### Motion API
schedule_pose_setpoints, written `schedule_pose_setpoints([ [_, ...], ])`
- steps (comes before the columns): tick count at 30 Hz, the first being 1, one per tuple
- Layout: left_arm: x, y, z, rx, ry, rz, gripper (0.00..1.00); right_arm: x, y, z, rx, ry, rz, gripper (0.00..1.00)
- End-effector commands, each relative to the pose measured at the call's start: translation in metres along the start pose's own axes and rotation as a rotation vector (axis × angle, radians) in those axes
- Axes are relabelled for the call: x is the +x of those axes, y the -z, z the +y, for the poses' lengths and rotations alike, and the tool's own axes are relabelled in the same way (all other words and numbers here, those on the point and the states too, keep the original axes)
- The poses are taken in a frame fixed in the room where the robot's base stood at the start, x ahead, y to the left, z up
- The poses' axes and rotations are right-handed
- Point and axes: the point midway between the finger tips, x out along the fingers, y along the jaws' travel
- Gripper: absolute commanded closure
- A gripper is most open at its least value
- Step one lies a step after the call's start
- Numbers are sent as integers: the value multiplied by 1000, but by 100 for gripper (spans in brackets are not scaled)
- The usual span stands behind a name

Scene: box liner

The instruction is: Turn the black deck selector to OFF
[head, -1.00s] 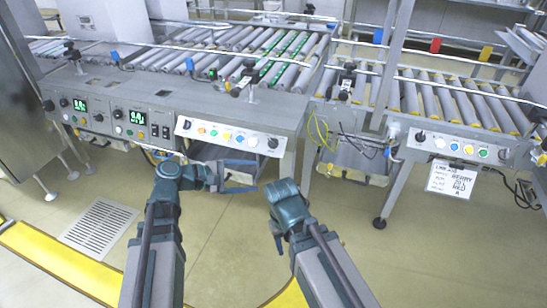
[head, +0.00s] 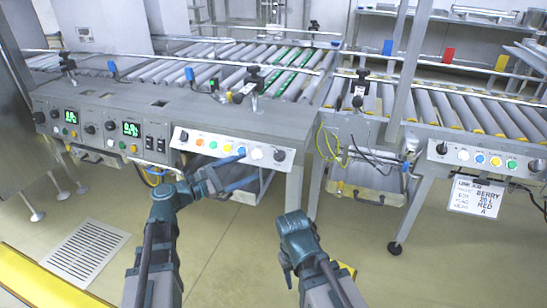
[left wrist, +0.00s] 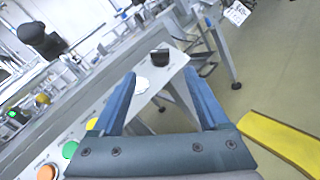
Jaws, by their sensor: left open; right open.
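A sloped button panel (head: 230,146) on the front of the roller deck carries a black knob (head: 280,155) at its right end and another black knob (head: 184,136) at its left end. No readable label shows which is the deck selector. My left gripper (head: 238,172) is open and empty in front of the panel's right half, left of the right-end knob. In the left wrist view that knob (left wrist: 159,57) shows beyond the open fingers, just past a white button (left wrist: 141,85). The knob's pointer setting is too small to read. My right gripper (head: 287,266) is open, low over the floor.
Coloured buttons line the panel between its knobs. A control box with green displays (head: 131,128) and more knobs is to the left. A second panel (head: 480,158) with a black knob (head: 441,148) is to the right, above a hanging sign (head: 476,195). Loose cables hang between.

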Motion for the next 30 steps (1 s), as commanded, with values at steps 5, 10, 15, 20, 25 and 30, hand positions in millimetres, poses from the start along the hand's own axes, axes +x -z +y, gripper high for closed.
schedule_pose_setpoints([
  [5, 41, 1, 1, 1, 3, -1, 22, 0, 0, 0, 0, 0, 0, 50],
  [10, 72, 1, 1, 1, 3, -1, 22, 0, 0, 0, 0, 0, 0, 50],
  [15, 93, 1, 1, 1, 1, 0, 22, 0, 0, 0, 0, 0, 0, 50],
  [20, 102, 0, 0, 1, 1, 0, 22, 0, 0, 0, 0, 0, 0, 50],
  [25, 104, 0, 0, 1, 0, 1, 22, 0, 0, 0, 0, 0, 0, 50],
  [30, 104, 0, 0, 1, 0, 1, 22, 0, 0, 0, 0, 0, 0, 50],
])
